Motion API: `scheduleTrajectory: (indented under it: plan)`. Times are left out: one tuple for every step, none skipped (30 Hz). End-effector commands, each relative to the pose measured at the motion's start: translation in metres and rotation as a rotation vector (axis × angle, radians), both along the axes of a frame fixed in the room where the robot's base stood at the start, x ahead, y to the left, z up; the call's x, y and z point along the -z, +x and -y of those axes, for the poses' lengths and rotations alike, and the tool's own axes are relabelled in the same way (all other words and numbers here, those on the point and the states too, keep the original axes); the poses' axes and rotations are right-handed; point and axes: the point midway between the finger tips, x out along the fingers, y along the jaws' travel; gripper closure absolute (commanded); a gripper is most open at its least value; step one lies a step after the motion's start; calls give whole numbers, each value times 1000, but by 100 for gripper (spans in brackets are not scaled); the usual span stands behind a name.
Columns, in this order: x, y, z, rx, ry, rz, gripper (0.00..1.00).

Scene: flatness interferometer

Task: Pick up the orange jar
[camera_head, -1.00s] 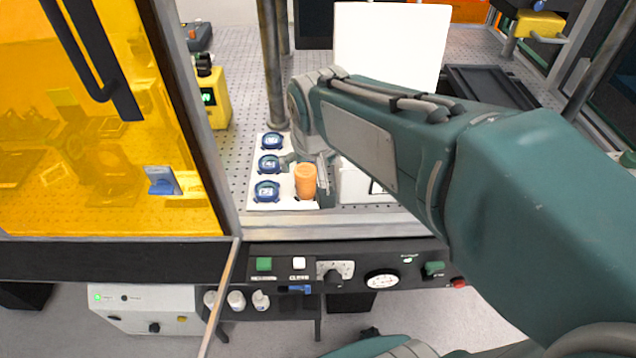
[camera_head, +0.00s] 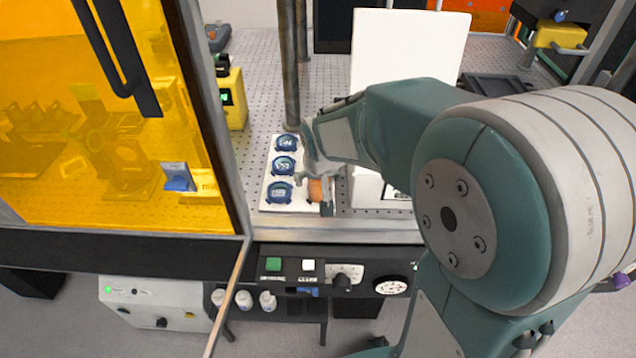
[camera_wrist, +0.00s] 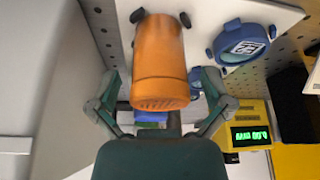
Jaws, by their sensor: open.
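The orange jar (camera_head: 317,190) stands at the front right of a white tray (camera_head: 270,200), on the perforated table. In the wrist view the orange jar (camera_wrist: 160,65) fills the space ahead of my gripper (camera_wrist: 161,108). The gripper's two fingers are apart, one on each side of the jar's near end, and I see no firm contact. In the head view my gripper (camera_head: 322,178) is over the jar and hides part of it.
Several blue round holders (camera_head: 283,166) sit in the tray beside the jar. A white box (camera_head: 405,60) stands close on the right. A metal post (camera_head: 290,70) rises behind the tray. An amber panel (camera_head: 90,120) is at left, and a yellow device (camera_head: 232,100) stands behind.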

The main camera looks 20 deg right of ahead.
Motion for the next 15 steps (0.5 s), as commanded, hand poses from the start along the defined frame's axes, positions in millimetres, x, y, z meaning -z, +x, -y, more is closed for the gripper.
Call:
scheduleTrajectory:
  plan:
    - [6, 3, 0, 0, 0, -1, 0]
    - [9, 4, 1, 0, 0, -1, 0]
    - [11, 5, 1, -1, 0, -1, 0]
    - [13, 5, 1, -1, 0, 0, 0]
    - [13, 6, 1, -1, 0, 1, 0]
    - [13, 6, 1, -1, -1, 2, 0]
    - [13, 6, 1, -1, -1, 2, 0]
    - [13, 6, 1, -1, -1, 3, 0]
    - [13, 6, 1, -1, -1, 3, 0]
    - [13, 6, 1, -1, -1, 2, 0]
    - [13, 6, 1, -1, -1, 2, 0]
    - [13, 6, 1, -1, -1, 2, 18]
    - [13, 6, 1, -1, -1, 2, 31]
    - [13, 6, 1, -1, -1, 2, 45]
    - [13, 6, 1, -1, -1, 2, 62]
